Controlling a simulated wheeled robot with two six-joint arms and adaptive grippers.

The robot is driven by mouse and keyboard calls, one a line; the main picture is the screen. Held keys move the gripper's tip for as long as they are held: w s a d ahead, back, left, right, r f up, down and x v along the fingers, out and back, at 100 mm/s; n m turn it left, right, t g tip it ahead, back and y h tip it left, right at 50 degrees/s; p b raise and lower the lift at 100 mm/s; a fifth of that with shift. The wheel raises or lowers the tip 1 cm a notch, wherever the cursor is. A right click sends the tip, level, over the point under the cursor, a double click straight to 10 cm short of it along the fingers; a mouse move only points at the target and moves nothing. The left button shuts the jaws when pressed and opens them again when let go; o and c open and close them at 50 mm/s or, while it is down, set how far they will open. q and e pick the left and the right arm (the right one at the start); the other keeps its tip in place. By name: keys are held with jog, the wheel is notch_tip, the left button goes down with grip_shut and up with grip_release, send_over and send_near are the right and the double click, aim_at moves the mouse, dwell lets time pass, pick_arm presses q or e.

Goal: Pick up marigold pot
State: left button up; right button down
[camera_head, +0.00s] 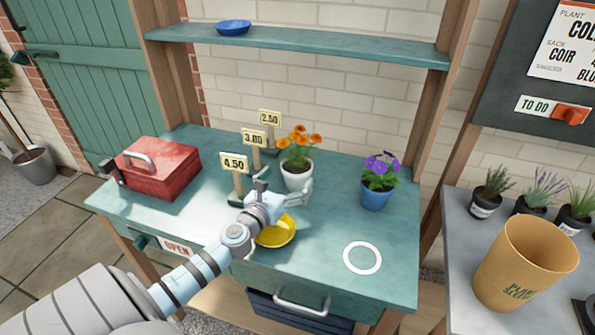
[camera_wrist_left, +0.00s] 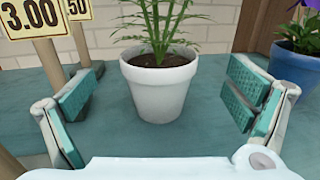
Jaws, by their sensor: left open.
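The marigold pot is a white pot (camera_head: 297,177) with orange flowers (camera_head: 299,139), upright on the green bench. In the left wrist view the white pot (camera_wrist_left: 158,90) stands centred between my open fingers, a little beyond their tips, with clear space on both sides. Its flower heads are out of that view; only soil and green stems show. My left gripper (camera_head: 284,190) is open and empty in front of the pot, and its teal finger pads show in the left wrist view (camera_wrist_left: 160,102). My right gripper is not in view.
Price signs (camera_head: 234,164) stand left of the pot. A blue pot with purple flowers (camera_head: 376,195) stands to the right. A yellow saucer (camera_head: 277,233) lies under my left wrist. A red toolbox (camera_head: 160,168) sits at left. A white ring (camera_head: 362,257) marks clear bench at right front.

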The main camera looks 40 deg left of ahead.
aim_at(295, 168)
pick_arm(q)
jog(key=shift+w, duration=0.4)
jog(key=w, duration=0.2)
jog(key=w+a, duration=0.1)
jog(key=w, duration=0.1)
jog(key=shift+a, duration=0.1)
jog(key=shift+w+f, duration=0.1)
jog(key=shift+w, duration=0.4)
jog(key=c, duration=1.6)
